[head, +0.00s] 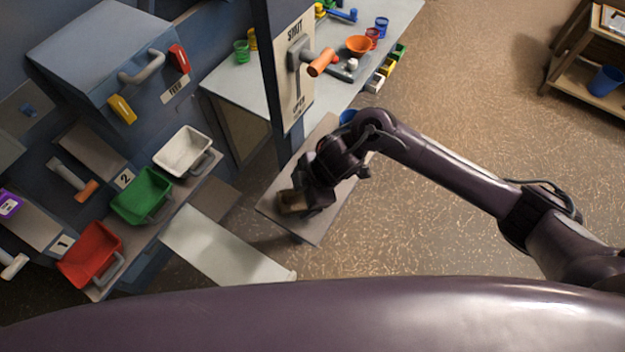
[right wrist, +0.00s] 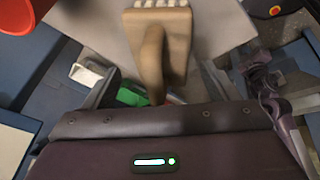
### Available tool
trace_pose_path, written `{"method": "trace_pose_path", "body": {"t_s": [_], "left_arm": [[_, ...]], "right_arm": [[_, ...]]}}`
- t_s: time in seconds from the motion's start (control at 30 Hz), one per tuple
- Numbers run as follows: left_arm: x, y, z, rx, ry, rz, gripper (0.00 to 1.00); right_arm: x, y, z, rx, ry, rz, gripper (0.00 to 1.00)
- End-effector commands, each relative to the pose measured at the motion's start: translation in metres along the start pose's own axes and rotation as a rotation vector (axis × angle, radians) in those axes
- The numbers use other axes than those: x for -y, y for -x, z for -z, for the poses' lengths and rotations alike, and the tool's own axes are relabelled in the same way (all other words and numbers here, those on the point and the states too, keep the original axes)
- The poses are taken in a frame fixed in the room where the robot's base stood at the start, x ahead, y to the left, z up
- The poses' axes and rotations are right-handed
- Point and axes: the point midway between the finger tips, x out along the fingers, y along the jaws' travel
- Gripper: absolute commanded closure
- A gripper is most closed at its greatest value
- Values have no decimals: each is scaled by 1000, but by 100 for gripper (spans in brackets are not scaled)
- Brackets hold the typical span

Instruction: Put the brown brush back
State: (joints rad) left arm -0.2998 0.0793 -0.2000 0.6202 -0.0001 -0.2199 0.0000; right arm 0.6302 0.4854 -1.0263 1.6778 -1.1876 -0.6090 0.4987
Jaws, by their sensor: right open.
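The brown brush (head: 292,202) is at the near end of a narrow grey shelf (head: 318,236), right at my right gripper (head: 309,193). The right wrist view shows the brush (right wrist: 162,42) more clearly, with its pale bristles at the top edge and its handle pointing down toward the gripper body. My right gripper is open, with the brush in front of it. I cannot tell whether the fingers touch the brush. Part of the brush is hidden by the gripper in the head view. My left gripper is not in view.
Red (head: 90,252), green (head: 142,194) and white (head: 183,151) buckets stand at the left. A post with an orange-handled lever (head: 322,62) rises behind the arm. A pale chute (head: 225,248) lies left of the shelf.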

Motion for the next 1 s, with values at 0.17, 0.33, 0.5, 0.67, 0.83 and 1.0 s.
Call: {"method": "trace_pose_path", "body": {"t_s": [0.17, 0.33, 0.5, 0.67, 0.83, 1.0], "left_arm": [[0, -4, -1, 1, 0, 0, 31], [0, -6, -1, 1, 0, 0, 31], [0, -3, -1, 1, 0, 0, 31], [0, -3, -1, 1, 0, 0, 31], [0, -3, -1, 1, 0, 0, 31], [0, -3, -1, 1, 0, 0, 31]], "right_arm": [[-1, 40, 0, 0, 3, -6, 19], [-1, 74, -1, 2, 4, -5, 19], [-1, 97, -1, 2, 1, -2, 19], [0, 103, 0, 1, 0, 0, 19], [0, 103, 0, 0, -1, 1, 19], [0, 103, 0, 0, -1, 1, 19]]}}
